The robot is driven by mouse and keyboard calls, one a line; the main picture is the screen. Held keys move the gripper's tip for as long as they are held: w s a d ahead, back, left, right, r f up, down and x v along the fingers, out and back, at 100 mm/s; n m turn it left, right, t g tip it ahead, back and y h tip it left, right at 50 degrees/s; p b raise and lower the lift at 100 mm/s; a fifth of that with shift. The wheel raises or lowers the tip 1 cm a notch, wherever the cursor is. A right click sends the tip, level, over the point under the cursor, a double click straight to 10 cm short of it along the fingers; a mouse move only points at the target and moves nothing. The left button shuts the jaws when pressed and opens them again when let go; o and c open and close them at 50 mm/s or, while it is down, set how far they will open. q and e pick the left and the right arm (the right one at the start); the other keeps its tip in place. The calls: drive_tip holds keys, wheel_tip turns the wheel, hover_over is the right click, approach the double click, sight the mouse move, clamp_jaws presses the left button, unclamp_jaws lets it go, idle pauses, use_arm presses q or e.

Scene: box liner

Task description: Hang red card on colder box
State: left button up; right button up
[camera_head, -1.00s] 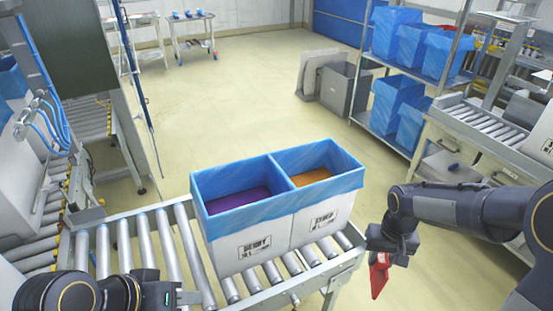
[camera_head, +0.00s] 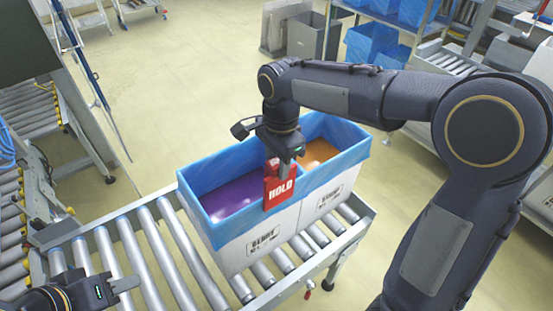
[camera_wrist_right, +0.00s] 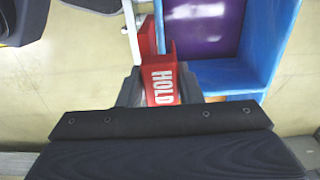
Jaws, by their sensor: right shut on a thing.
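A red card (camera_head: 279,190) marked HOLD hangs from my right gripper (camera_head: 284,162), which is shut on it. The card is upright at the front rim of the boxes, near the divider; I cannot tell if it touches the rim. The left box (camera_head: 250,247) has a blue liner, purple contents and a label that seems to read BERRY. The right box (camera_head: 322,200) has a blue liner and orange contents; its label is unclear. The right wrist view shows the card (camera_wrist_right: 161,82) between the fingers, beside a blue-lined purple compartment. My left gripper (camera_head: 124,284) is low at the left, its opening unclear.
Both boxes stand side by side on a roller conveyor (camera_head: 160,245), with bare rollers to their left. Another conveyor (camera_head: 15,215) runs at the far left. Blue-lined bins (camera_head: 372,45) stand on a shelf behind.

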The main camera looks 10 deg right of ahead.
wheel_tip(320, 180, down, 9)
drive_tip(key=b, duration=0.6)
drive_tip(key=shift+r, duration=0.15)
drive_tip(key=o, duration=0.9)
drive_tip(key=r, duration=0.7)
drive_tip(key=shift+w+d+r, duration=0.15)
drive_tip(key=shift+d+r, duration=0.1)
drive_tip(key=shift+r, duration=0.15)
